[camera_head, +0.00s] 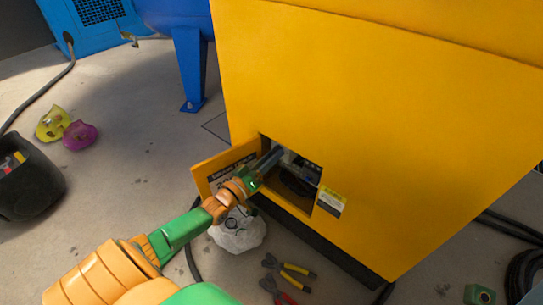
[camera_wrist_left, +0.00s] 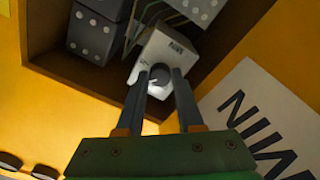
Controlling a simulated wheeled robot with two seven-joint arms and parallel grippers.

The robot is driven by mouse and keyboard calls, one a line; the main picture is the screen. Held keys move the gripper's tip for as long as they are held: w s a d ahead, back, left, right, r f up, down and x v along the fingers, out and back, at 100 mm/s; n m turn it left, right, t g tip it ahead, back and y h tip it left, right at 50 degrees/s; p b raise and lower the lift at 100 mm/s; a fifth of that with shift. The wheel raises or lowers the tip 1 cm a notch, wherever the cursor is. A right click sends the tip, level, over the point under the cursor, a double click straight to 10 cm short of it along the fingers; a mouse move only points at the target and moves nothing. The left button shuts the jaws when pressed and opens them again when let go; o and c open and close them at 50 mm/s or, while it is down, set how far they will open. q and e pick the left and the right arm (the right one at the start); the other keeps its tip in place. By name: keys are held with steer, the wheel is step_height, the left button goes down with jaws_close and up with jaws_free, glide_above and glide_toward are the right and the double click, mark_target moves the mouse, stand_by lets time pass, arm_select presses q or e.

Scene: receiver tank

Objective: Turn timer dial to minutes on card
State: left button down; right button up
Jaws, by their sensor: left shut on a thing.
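My left gripper (camera_head: 272,160) reaches into the open compartment in the yellow cabinet (camera_head: 375,130). In the left wrist view its two fingers (camera_wrist_left: 160,85) are closed on the sides of a small dark round timer dial (camera_wrist_left: 160,73). The dial sits on the face of a white timer box (camera_wrist_left: 173,48). A light mark shows on the dial, but its exact angle is hard to read. A white card (camera_wrist_left: 270,125) with "MIN" in large black letters lies to the right in the wrist view; its number is not in view there. My right gripper is not in view.
The compartment's open door (camera_head: 212,172) stands left of my gripper. Dark terminal blocks (camera_wrist_left: 93,32) and wires sit beside the timer. A yellow-white label (camera_head: 330,201) is right of the opening. Pliers (camera_head: 288,268), a white bag (camera_head: 238,235) and a black bucket (camera_head: 30,180) are on the floor.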

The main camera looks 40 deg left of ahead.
arm_select(q)
steer(key=shift+m, duration=0.3)
steer(key=c, duration=0.5)
jaws_free()
steer(key=shift+c, duration=0.2)
